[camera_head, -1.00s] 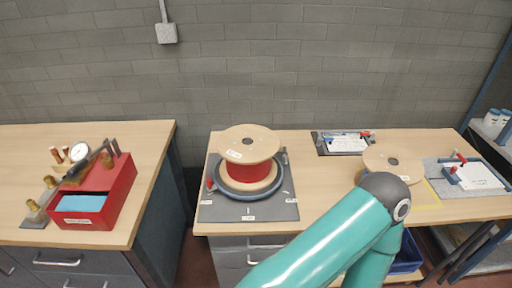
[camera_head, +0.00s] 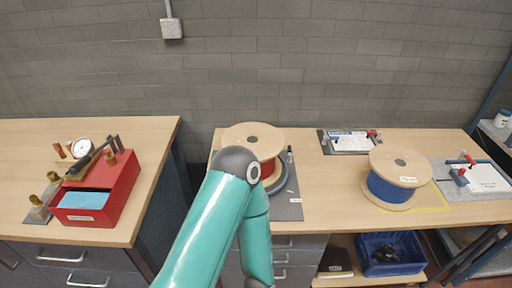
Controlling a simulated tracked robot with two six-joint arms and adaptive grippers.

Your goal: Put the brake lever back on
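A spool with red cable (camera_head: 254,141) sits on a dark round stand on a grey mat (camera_head: 292,208) on the right-hand bench. One of my teal arms covers the front and left of this stand. The red lever-like part seen at the stand's left in the earlier frame is hidden now. A small dark upright part (camera_head: 289,154) shows at the stand's right edge. I cannot tell for sure which part is the brake lever. Neither gripper shows in the head view.
A blue-cable spool (camera_head: 390,189) stands on the right, with clipboard-like fixtures (camera_head: 350,142) (camera_head: 482,177) behind and beside it. A red box (camera_head: 110,190), a gauge and brass parts stand on the left bench (camera_head: 35,140). A gap separates the benches. Bare wood shows between the spools.

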